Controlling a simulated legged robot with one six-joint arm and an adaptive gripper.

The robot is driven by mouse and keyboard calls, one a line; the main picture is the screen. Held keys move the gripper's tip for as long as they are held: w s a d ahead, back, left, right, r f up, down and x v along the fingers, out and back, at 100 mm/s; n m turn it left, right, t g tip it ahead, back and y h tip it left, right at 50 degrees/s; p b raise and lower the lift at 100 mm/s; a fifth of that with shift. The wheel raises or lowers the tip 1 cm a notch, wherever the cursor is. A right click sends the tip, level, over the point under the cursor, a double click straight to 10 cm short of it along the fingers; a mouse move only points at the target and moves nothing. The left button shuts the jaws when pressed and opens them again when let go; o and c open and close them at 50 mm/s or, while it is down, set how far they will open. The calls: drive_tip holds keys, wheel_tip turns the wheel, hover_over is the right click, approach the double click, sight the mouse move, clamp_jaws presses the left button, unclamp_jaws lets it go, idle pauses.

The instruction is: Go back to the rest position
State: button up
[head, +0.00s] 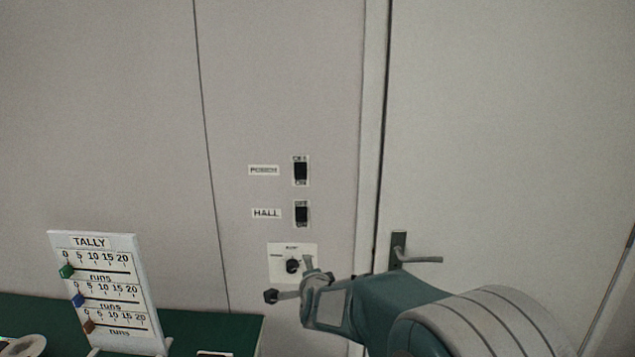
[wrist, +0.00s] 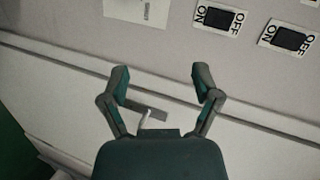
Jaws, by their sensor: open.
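My gripper (head: 289,280) is in front of the wall panel, at the lower middle of the head view, with its arm reaching in from the lower right. Its two fingers are spread apart with nothing between them. In the wrist view the open fingers (wrist: 160,77) stand apart over the pale wall and door edge. In the head view the gripper overlaps the lower edge of a small white dial plate (head: 276,250) with a black knob (head: 293,266). I cannot tell from the picture whether it touches the plate.
Two black rocker switches, labelled PORCH (head: 301,171) and HALL (head: 302,214), are above the dial. A door handle (head: 420,259) is to the right. A TALLY board (head: 92,241) with coloured sliders stands on a green table (head: 222,325) at lower left. The upper wall is clear.

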drive_tip(key=s+d+r+n+g, duration=0.2)
drive_tip(key=s+d+r+n, duration=0.25)
drive_tip(key=s, duration=0.35)
drive_tip(key=s+d+n+g+h, duration=0.1)
drive_tip(key=s+d+n+g, duration=0.2)
drive_tip(key=s, duration=1.2)
drive_tip(key=s+d+f+n+g+h, duration=0.1)
drive_tip(key=s+d+n+g, duration=0.2)
drive_tip(key=s+d+n, duration=0.4)
drive_tip(key=s+d, duration=0.2)
drive_tip(key=s, duration=0.6)
drive_tip(key=shift+d+g, duration=0.3)
drive_tip(key=shift+d, duration=0.05)
drive_tip(key=shift+w, duration=0.1)
